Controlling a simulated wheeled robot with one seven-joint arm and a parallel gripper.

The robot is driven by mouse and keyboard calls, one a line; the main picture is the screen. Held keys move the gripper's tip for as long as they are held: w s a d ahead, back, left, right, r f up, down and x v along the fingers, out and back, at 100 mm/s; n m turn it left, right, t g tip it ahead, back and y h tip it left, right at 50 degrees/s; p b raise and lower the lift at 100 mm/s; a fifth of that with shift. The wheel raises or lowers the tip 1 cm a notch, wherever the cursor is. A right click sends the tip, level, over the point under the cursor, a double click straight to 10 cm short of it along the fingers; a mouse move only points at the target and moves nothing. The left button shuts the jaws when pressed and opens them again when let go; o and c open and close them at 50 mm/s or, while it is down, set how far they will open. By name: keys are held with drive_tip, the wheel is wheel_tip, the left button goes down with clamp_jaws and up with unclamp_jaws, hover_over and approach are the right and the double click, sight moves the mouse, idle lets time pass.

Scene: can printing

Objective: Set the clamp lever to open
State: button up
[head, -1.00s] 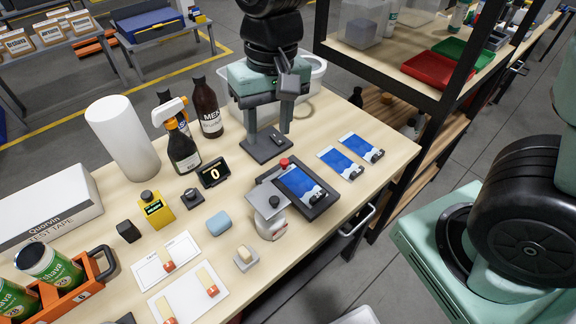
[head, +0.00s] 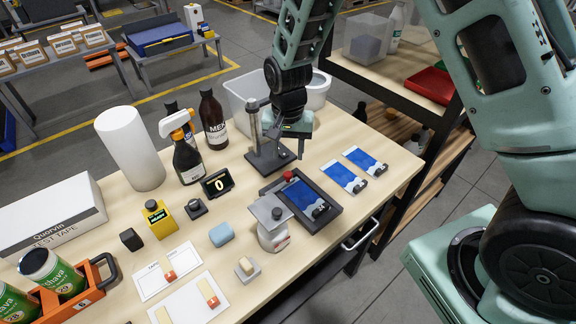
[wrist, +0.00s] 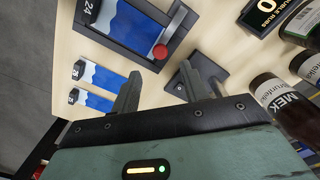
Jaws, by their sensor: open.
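The clamp fixture (head: 327,222) is a dark tray near the table's right front, holding a blue-and-white plate (head: 303,197). Its clamp lever ends in a red ball knob (head: 289,175) at the fixture's back edge. In the wrist view the red knob (wrist: 160,51) sits at the end of a thin grey lever arm (wrist: 172,32) along the fixture's edge. My gripper (head: 288,140) is open and empty, above the table behind the fixture. In the wrist view its two fingers (wrist: 160,84) stand apart, with the knob beyond them and not touching.
A dark stand with a post (head: 270,160) is close beside my gripper. Two blue printed cards (head: 343,177) lie right of the fixture. A white jar with a grey top (head: 271,235) stands left of it. Brown bottles (head: 213,118) and a counter display (head: 217,184) are farther left.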

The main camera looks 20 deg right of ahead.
sight(288, 173)
wheel_tip(288, 173, down, 7)
drive_tip(key=shift+f+p, duration=0.2)
drive_tip(key=shift+p, duration=0.65)
clamp_jaws()
